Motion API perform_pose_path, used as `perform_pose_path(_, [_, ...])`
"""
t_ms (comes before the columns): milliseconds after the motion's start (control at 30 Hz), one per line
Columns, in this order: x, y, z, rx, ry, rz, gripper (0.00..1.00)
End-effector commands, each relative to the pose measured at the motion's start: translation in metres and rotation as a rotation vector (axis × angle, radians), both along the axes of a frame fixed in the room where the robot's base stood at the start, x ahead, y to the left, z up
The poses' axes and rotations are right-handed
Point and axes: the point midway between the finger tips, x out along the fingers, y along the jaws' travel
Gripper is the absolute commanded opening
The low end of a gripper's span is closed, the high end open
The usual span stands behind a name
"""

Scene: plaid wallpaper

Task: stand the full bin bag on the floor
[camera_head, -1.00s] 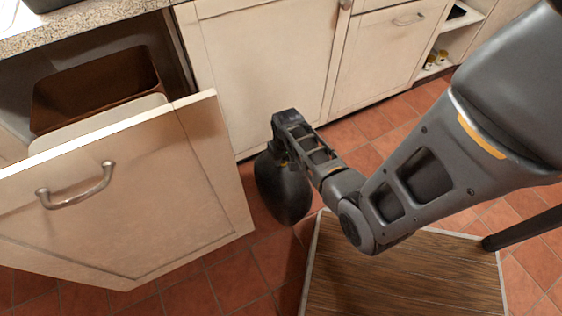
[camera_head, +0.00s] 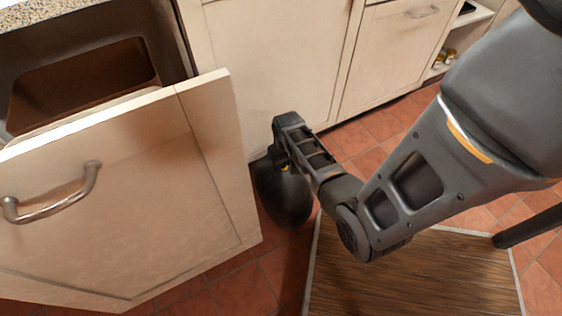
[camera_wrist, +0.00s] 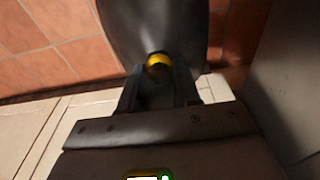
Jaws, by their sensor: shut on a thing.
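The full bin bag (camera_head: 284,198) is black and rounded, with a yellow tie at its neck. It hangs below my gripper (camera_head: 282,164), beside the open cabinet drawer front. In the wrist view my gripper (camera_wrist: 160,85) is shut on the bag's neck, next to the yellow tie, and the bag (camera_wrist: 155,25) fills the top middle. The head view does not clearly show whether the bag's bottom touches the tiled floor (camera_head: 240,292).
The pulled-out drawer front (camera_head: 130,195) stands close to the bag's left, with a brown bin (camera_head: 85,80) inside. Closed cabinets (camera_head: 275,60) are behind. A wooden board-like surface (camera_head: 410,275) lies at the lower right. Tiled floor shows between them.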

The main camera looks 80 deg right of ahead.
Motion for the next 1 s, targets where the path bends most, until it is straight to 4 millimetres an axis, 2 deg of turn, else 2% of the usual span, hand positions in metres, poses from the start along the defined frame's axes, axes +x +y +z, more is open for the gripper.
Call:
perform_pose_path(367, [0.0009,-0.0014,-0.0008,-0.003,-0.002,0.001,0.00])
perform_pose_path(400, [-0.0001,0.0000,-0.0027,0.000,0.000,0.001,0.33])
perform_pose_path(600, [-0.0002,0.0000,-0.0021,0.000,0.000,0.000,0.52])
perform_pose_path(667, [-0.0001,0.0000,-0.0021,0.000,0.000,0.001,0.57])
perform_pose_path(867, [-0.0002,0.0001,-0.0020,0.000,0.000,0.001,0.57])
perform_pose_path(1000, [-0.0001,0.0002,0.0053,-0.002,-0.001,0.001,0.57])
